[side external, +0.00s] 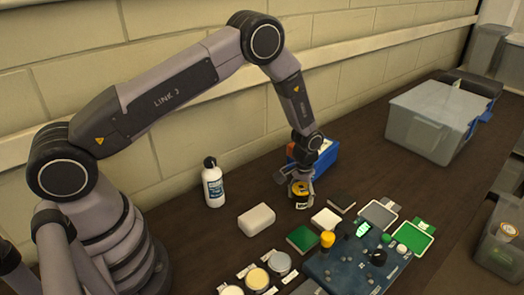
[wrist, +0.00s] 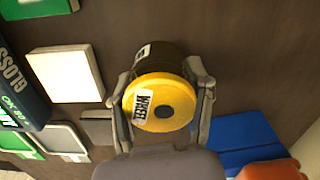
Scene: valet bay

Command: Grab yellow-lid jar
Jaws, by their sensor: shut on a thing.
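In the side external view the jar (side external: 300,193) is in my gripper (side external: 298,181) at the back middle of the dark table. I cannot tell whether its base touches the table there.
A blue bin (side external: 325,157) stands just behind my gripper. A white bottle (side external: 213,186) and a white block (side external: 256,219) are to the left. A green pad (side external: 302,238), white pad (side external: 326,219) and blue board (side external: 340,268) lie in front. A clear tub (side external: 425,130) stands back right.

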